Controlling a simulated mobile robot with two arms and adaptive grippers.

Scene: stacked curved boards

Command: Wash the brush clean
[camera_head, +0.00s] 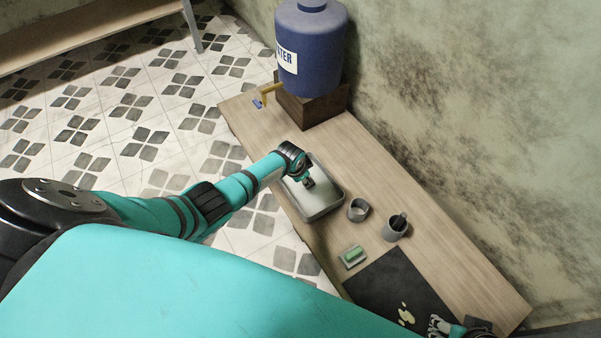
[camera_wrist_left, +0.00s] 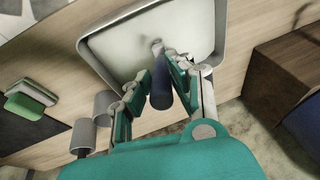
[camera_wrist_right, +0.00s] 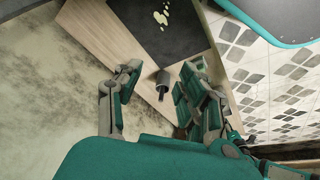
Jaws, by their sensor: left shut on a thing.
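The brush (camera_wrist_left: 160,92) has a dark blue handle and a pale end. My left gripper (camera_wrist_left: 160,75) is shut on its handle. The brush's pale end points into the metal basin (camera_wrist_left: 95,45), and I cannot tell whether it touches the bottom. In the head view my left gripper (camera_head: 307,182) is over the basin (camera_head: 322,207), and the brush is mostly hidden. The blue water barrel (camera_head: 310,50) has a yellow tap (camera_head: 268,91). My right gripper (camera_wrist_right: 160,72) is open and empty, with a dark cylinder (camera_wrist_right: 162,84) on the table beyond its fingers.
A grey cup (camera_head: 357,211) and a mug (camera_head: 395,231) with a dark thing in it stand right of the basin. A green sponge (camera_head: 352,254) on a small dish lies near the front edge. A black mat (camera_head: 385,285) bears yellowish spots. The wall is close behind the table.

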